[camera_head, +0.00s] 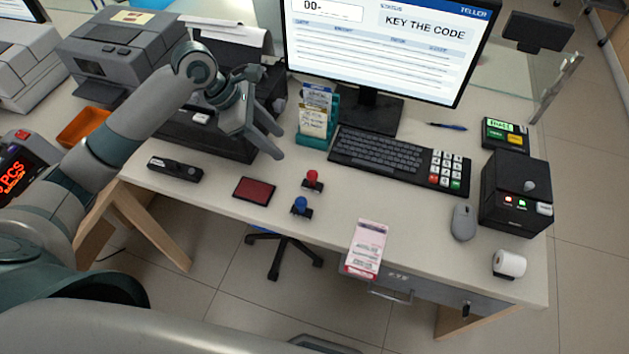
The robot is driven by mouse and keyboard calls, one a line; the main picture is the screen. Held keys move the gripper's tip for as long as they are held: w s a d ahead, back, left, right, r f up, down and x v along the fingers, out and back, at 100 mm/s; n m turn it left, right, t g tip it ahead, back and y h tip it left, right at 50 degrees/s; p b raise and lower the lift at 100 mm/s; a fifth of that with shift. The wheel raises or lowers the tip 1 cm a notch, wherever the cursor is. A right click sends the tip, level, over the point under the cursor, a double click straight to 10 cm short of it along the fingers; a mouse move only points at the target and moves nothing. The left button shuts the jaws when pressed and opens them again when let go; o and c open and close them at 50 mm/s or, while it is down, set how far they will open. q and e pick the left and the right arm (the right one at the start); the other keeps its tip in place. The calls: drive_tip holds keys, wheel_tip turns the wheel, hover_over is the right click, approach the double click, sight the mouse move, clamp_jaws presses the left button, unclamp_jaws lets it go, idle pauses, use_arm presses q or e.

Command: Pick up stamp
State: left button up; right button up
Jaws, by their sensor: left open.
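Two small stamps stand upright on the counter: one with a red knob (313,180) and one with a blue knob (300,206), just in front of it. A dark red ink pad (255,190) lies to their left. My left gripper (276,142) is open and empty, above the counter beside the black printer, behind and to the left of both stamps. It touches neither stamp. My right gripper is not in view.
A black stapler (175,169) lies left of the pad. A teal holder (315,141) with slips, a keyboard (389,155) and a monitor (385,45) stand behind. A pink slip (366,249) lies at the front edge. A mouse (463,222) and black device (515,195) are right.

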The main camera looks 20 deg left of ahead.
use_arm(q)
drive_tip(key=p, duration=0.3)
approach(308, 173)
drive_tip(key=x, duration=0.5)
drive_tip(key=shift+w+d+f, duration=0.35)
drive_tip(key=shift+w+f, duration=0.05)
drive_tip(key=shift+f, duration=0.35)
drive_tip(key=shift+d+f+p, duration=0.35)
drive_tip(key=shift+d+f, duration=0.1)
drive_tip(key=shift+f, duration=0.1)
drive_tip(key=p+x, duration=0.1)
drive_tip(key=x, duration=0.2)
drive_tip(key=shift+s, duration=0.15)
drive_tip(key=shift+d+f, duration=0.15)
drive_tip(key=shift+f, duration=0.25)
